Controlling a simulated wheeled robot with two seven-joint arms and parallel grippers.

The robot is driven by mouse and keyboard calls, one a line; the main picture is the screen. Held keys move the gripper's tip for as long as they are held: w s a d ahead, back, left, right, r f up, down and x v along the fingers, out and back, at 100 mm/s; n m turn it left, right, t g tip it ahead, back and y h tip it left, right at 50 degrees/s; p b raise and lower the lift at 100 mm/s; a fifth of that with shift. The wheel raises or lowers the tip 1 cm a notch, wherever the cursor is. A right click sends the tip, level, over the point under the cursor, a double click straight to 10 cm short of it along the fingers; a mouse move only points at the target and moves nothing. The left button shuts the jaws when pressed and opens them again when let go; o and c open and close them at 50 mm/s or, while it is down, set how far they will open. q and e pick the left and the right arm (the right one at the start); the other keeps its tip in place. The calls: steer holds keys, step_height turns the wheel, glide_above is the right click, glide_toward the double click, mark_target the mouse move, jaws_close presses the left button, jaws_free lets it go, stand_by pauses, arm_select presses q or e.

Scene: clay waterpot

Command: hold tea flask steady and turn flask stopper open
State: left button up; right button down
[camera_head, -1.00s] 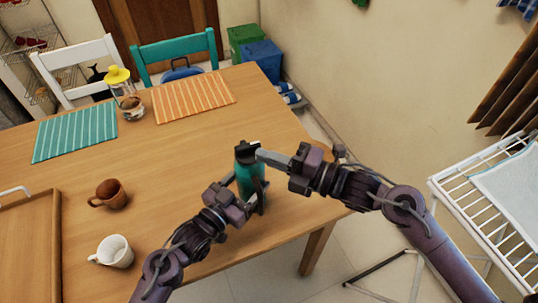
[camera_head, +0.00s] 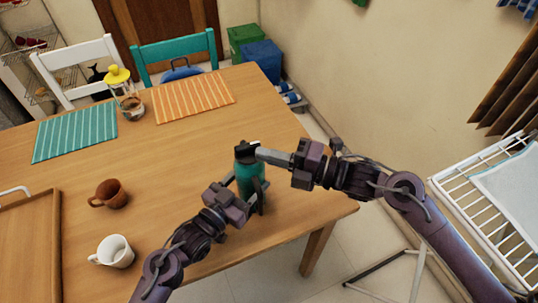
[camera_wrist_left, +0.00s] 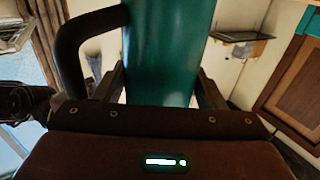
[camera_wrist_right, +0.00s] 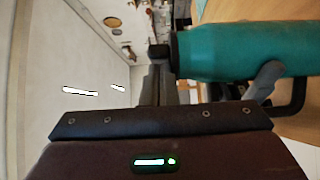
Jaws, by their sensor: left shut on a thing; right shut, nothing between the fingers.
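The tea flask (camera_head: 249,178) is teal with a black flask stopper (camera_head: 247,148) on top and a black side handle. It stands upright near the table's right edge. My left gripper (camera_head: 245,190) is shut on the flask body; the left wrist view shows the teal body (camera_wrist_left: 165,50) between its fingers and the handle (camera_wrist_left: 68,50) at the left. My right gripper (camera_head: 262,154) is shut and empty, with its fingertips at the stopper's right side. In the right wrist view its fingers are together below the black stopper (camera_wrist_right: 160,52); I cannot tell whether they touch it.
A brown mug (camera_head: 110,194), a white mug (camera_head: 114,251) and a wooden tray (camera_head: 56,245) are on the left of the table (camera_head: 180,165). A white rack (camera_head: 480,225) is at the right.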

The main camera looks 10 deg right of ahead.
mark_target(259, 141)
steer(key=shift+w+d+n+g+y, duration=0.15)
steer(key=shift+w+n+g+y, duration=0.15)
steer(key=shift+n+g, duration=0.35)
steer(key=w+n+g, duration=0.1)
steer(key=g, duration=0.2)
steer(key=w+n+g, duration=0.1)
steer(key=n+g, duration=0.1)
steer(key=g, duration=0.1)
steer(key=w+n+g, duration=0.1)
steer(key=n+g, duration=0.1)
steer(key=g, duration=0.1)
steer(key=shift+w+d+r+y, duration=0.1)
steer(key=shift+w+d+y, duration=0.05)
steer(key=shift+w+y, duration=0.25)
steer(key=shift+w+a, duration=0.9)
steer(key=shift+w, duration=0.2)
steer(key=shift+w+a, duration=0.1)
steer(key=shift+a, duration=0.1)
steer(key=shift+d, duration=0.1)
